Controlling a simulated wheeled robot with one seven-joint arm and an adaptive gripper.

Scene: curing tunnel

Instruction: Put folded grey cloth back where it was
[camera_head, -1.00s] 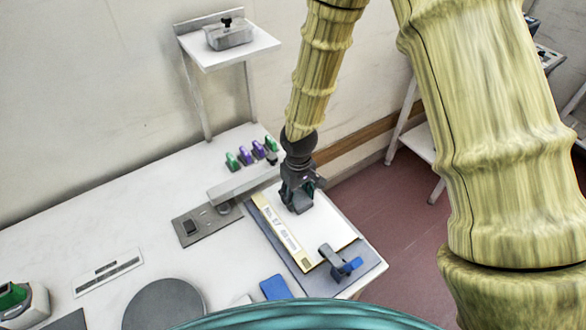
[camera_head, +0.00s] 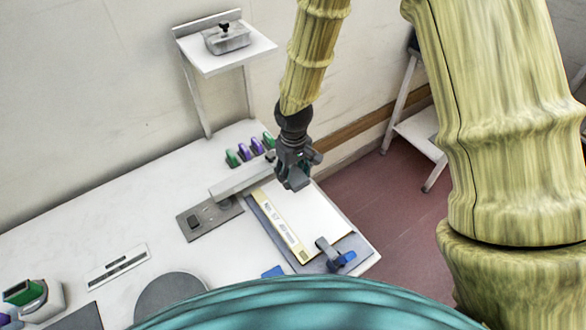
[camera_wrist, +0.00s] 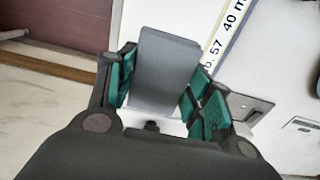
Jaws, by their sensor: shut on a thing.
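My gripper (camera_head: 296,172) is over the far end of the white board, at the end of my arm. In the wrist view my gripper (camera_wrist: 160,85) has its green-padded fingers on either side of a flat dark grey piece (camera_wrist: 163,70), which looks like the folded grey cloth. It is held between the pads, and its upper part bends over. In the head view only a small grey part of it (camera_head: 298,183) shows below the fingers. I cannot tell whether it touches the board.
The white board (camera_head: 312,222) with a yellow-edged label strip lies on a grey mat. A grey and blue clamp (camera_head: 335,256) sits at its near end. Several green and purple clips (camera_head: 250,149) stand behind. A wall shelf (camera_head: 225,52) holds a lidded box. The left tabletop has free room.

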